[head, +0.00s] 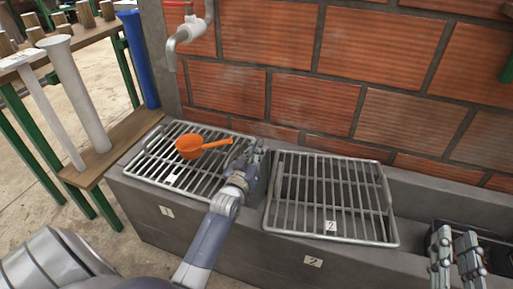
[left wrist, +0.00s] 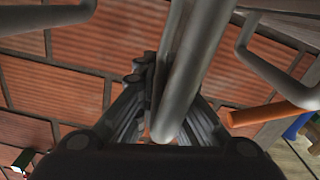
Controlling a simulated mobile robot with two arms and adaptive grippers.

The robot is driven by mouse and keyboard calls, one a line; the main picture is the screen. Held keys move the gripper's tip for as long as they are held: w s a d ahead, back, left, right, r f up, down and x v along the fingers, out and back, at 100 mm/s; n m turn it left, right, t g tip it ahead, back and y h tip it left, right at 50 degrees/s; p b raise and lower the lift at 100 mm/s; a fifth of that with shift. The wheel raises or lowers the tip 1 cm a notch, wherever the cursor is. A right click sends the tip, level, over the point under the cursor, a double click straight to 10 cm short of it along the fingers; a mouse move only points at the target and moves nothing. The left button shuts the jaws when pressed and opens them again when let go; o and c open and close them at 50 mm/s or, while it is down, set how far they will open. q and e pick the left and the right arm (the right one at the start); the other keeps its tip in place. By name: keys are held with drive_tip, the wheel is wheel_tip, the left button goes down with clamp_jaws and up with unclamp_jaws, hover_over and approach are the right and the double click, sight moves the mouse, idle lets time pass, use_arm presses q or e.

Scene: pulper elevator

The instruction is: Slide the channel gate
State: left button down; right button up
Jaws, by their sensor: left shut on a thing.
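Two metal bar grates lie on the concrete channel: the left grate (head: 150,178), by label 1, and the right grate (head: 330,242), by label 2. My left gripper (head: 256,152) is at the right end of the left grate, close to the gap between the two. In the left wrist view, my left gripper (left wrist: 160,105) is shut around a grey metal bar (left wrist: 190,70), which looks like the left grate's end rim. The fingers partly hide the contact. My right gripper (head: 456,245) is at the lower right, its fingers apart and empty.
An orange scoop (head: 190,147) lies on the left grate. A tap (head: 186,35) sticks out from the brick wall (head: 310,100) above. A shelf (head: 120,155) with tall tubes stands at left. A dark box (head: 498,252) is behind my right gripper.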

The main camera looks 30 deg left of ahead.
use_arm(q)
drive_tip(key=c, duration=1.7)
unclamp_jaws()
drive_tip(key=shift+o, duration=0.2)
drive_tip(key=v, duration=1.2)
